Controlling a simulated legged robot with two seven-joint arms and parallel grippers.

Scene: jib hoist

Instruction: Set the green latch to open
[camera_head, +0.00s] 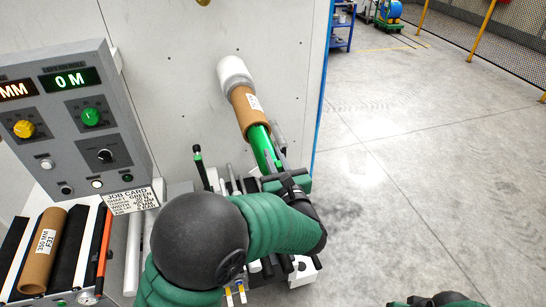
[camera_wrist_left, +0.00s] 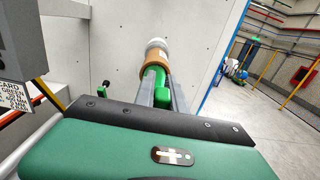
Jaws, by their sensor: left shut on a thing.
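A green shaft (camera_head: 262,143) comes out of a brown cardboard tube (camera_head: 246,108) with a white roller end (camera_head: 234,73) against the pale wall panel. In the left wrist view a bright green piece, taken as the green latch (camera_wrist_left: 164,98), lies between my fingers near the green shaft (camera_wrist_left: 159,78). My left gripper (camera_head: 273,158) is shut on it at the near end of the shaft. My fingers (camera_wrist_left: 163,95) hide part of it, and its setting cannot be read. A separate green-tipped black lever (camera_head: 198,157) stands left of the gripper.
A grey control panel (camera_head: 70,125) with green and yellow knobs and a job card (camera_head: 131,199) stands at left. Tubes and rods, including a labelled brown tube (camera_head: 43,251), lie in a rack below. Open floor (camera_head: 430,170) is at right. Part of my right arm shows at the bottom.

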